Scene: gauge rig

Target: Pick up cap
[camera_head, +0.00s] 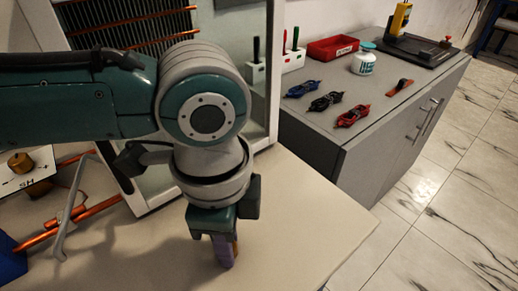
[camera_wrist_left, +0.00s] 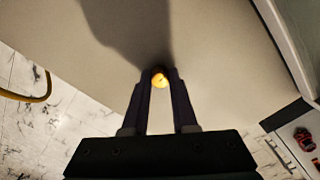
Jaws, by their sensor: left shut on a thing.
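My left gripper (camera_head: 226,258) points down just above or at the beige worktop (camera_head: 315,215). In the left wrist view, my left gripper (camera_wrist_left: 160,82) is shut on a small yellow, brass-coloured cap (camera_wrist_left: 159,79), which sits between the fingertips. In the head view the fingers hide most of the cap. I cannot tell whether the cap touches the worktop. My right gripper is in neither view.
A white-framed unit with dark fins (camera_head: 120,25) stands behind my left arm. Copper pipes (camera_head: 95,210) and a brass knob (camera_head: 20,162) are at left. A grey cabinet (camera_head: 345,120) holds clamp-like tools, a red bin (camera_head: 333,48) and a white jar (camera_head: 363,64). The worktop's right part is clear.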

